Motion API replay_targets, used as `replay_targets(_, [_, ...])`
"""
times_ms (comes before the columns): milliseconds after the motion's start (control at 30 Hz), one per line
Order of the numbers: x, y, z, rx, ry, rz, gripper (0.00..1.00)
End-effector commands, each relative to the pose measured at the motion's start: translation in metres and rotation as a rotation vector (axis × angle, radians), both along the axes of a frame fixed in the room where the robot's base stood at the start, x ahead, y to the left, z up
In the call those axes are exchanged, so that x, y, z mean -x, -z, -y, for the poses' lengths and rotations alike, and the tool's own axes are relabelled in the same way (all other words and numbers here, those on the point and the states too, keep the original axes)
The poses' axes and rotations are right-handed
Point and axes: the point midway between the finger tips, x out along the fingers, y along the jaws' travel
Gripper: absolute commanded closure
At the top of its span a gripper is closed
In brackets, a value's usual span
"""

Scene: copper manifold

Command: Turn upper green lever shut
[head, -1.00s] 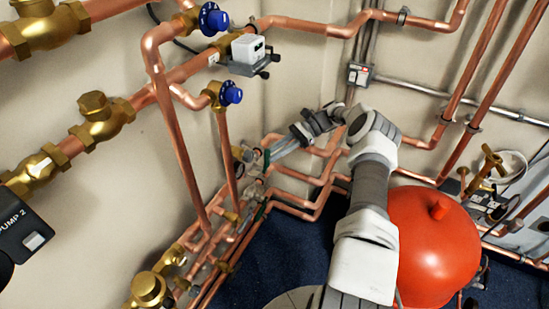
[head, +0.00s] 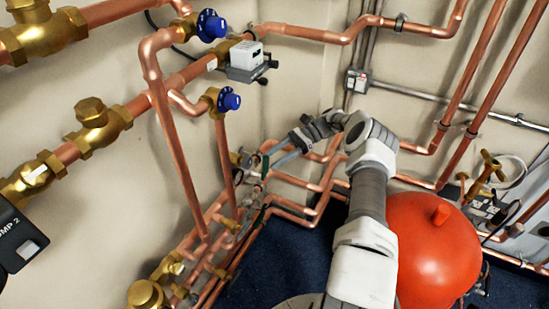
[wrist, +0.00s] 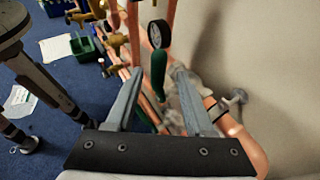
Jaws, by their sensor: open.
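The upper green lever (wrist: 158,75) shows in the wrist view as a dark green handle, upright and between my gripper's spread fingers. It shows small in the head view (head: 265,163), beside the fingertips on the pipework in the corner. My gripper (wrist: 157,72) is open, with one finger on each side of the lever; I cannot tell whether either touches it. In the head view my gripper (head: 268,157) reaches left to the pipes. Another green part (wrist: 147,108) lies lower, behind the upper lever. The valve body is mostly hidden.
A round gauge (wrist: 158,35) sits just beyond the lever. Copper pipes and the wall crowd the right of the wrist view. A red tank (head: 430,250) stands near my arm. Blue-knobbed valves (head: 228,102) are above left. Blue floor is open below.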

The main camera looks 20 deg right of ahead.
Motion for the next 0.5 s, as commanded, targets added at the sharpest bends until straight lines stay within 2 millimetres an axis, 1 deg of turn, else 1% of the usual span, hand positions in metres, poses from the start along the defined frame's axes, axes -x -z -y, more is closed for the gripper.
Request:
replay_targets(67, [0.0,-0.005,0.0,0.0,-0.001,0.0,0.47])
replay_targets(167, [0.0,-0.018,0.0,0.002,0.0,0.001,0.47])
replay_targets(267, [-0.001,-0.039,0.001,0.003,0.002,0.002,0.47])
replay_targets(300, [-0.001,-0.05,0.001,0.004,0.002,0.003,0.47])
replay_targets(367, [0.01,-0.054,0.013,0.003,0.005,0.0,0.47])
replay_targets(500, [0.033,-0.072,0.034,0.002,0.005,0.0,0.47])
